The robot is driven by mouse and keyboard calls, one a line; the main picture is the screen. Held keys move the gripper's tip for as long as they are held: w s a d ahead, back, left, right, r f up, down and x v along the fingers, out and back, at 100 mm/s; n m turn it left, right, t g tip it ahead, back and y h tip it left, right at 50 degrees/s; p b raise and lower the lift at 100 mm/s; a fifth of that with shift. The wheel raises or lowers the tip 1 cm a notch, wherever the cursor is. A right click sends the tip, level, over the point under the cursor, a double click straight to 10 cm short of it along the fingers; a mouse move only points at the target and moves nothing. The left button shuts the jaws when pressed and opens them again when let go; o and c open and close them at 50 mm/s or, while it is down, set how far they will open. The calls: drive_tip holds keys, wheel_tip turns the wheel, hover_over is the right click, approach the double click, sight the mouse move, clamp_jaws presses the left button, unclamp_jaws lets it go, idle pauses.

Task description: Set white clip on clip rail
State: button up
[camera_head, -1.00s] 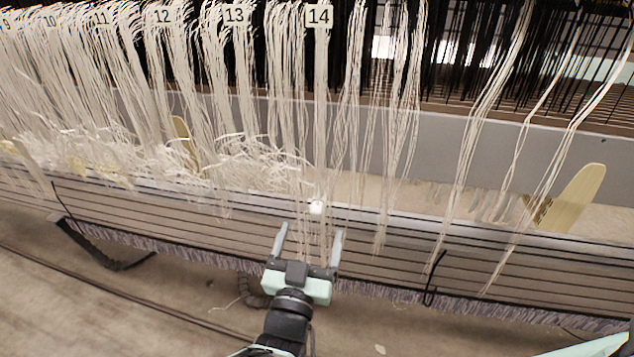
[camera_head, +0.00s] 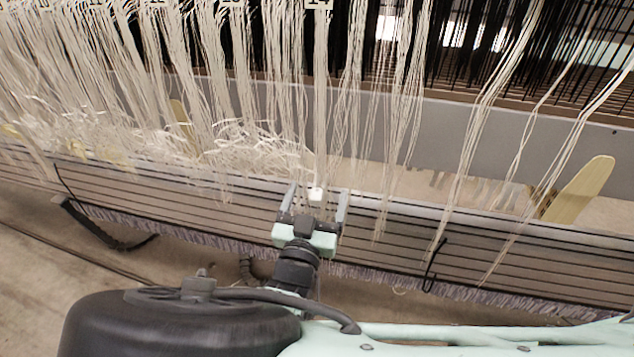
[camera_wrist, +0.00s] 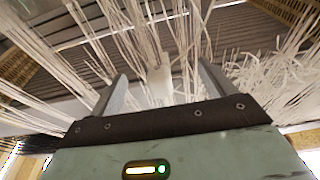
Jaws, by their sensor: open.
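The small white clip (camera_head: 316,195) sits at the upper edge of the slatted loom beam, at the lower end of a pale thread bundle. My gripper (camera_head: 317,194) is open, with one finger on each side of the clip. In the wrist view the white clip (camera_wrist: 160,82) lies between the two grey fingers of my gripper (camera_wrist: 162,88), with a gap on both sides. Pale threads pass around and beyond the clip. I cannot tell a separate clip rail from the beam's light upper edge (camera_head: 400,206).
Hanging thread bundles (camera_head: 400,110) fill the space above and beside my gripper. A yellowish wooden paddle (camera_head: 577,190) stands at the right. A black hook (camera_head: 433,265) hangs on the beam to the right. Black heddle wires are behind.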

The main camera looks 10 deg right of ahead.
sight(315, 204)
drive_tip(key=c, duration=1.6)
drive_tip(key=shift+v, duration=3.05)
